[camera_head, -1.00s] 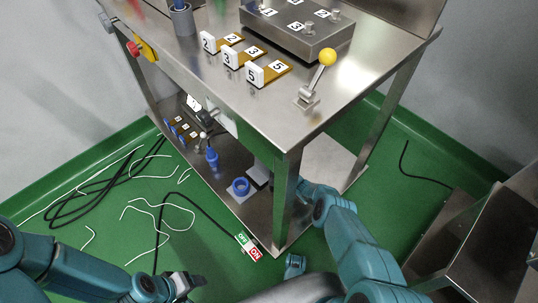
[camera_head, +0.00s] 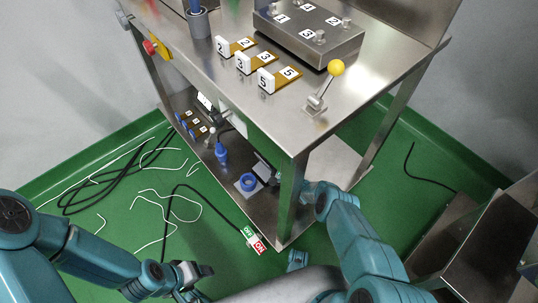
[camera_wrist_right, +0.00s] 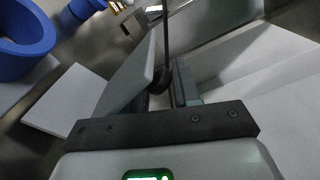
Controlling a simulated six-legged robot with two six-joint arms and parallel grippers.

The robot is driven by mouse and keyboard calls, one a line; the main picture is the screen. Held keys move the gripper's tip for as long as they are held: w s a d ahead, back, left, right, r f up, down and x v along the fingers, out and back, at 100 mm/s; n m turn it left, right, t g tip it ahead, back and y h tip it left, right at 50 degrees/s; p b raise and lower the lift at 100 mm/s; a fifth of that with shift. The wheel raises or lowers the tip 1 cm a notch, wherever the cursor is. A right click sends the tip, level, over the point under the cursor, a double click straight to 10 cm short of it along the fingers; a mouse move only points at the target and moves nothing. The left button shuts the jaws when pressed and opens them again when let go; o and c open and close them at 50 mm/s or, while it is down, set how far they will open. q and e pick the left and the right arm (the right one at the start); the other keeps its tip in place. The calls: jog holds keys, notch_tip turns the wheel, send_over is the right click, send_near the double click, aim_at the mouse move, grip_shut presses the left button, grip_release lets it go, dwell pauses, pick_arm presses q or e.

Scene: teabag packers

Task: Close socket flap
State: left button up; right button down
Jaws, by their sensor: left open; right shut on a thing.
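The blue round socket (camera_head: 249,182) sits on a pale base on the table's lower shelf. In the right wrist view the blue ring (camera_wrist_right: 22,45) is at the upper left. A pale grey tilted plate, seemingly the flap (camera_wrist_right: 130,75), stands between the socket and my right fingers. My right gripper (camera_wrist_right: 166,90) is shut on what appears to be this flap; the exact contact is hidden. In the head view my right gripper is mostly hidden behind the table leg. My left gripper (camera_head: 203,271) is open and empty above the green floor.
The steel table leg (camera_head: 287,195) stands in front of my right arm. A blue plug (camera_head: 222,152) is left of the socket. White and black cables (camera_head: 165,215) lie on the floor, near an ON/OFF sign (camera_head: 254,241). A yellow-knobbed lever (camera_head: 336,68) stands on the tabletop.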

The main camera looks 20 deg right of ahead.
jog(key=shift+s+a+f, duration=0.15)
jog(key=shift+a, duration=0.4)
jog(key=c, duration=0.9)
grip_release()
jog(key=shift+o, duration=0.2)
jog(key=shift+d, duration=0.25)
jog(key=p+v, duration=0.6)
jog(key=v, duration=1)
jog(key=shift+p, duration=0.3)
jog(key=shift+s, duration=0.1)
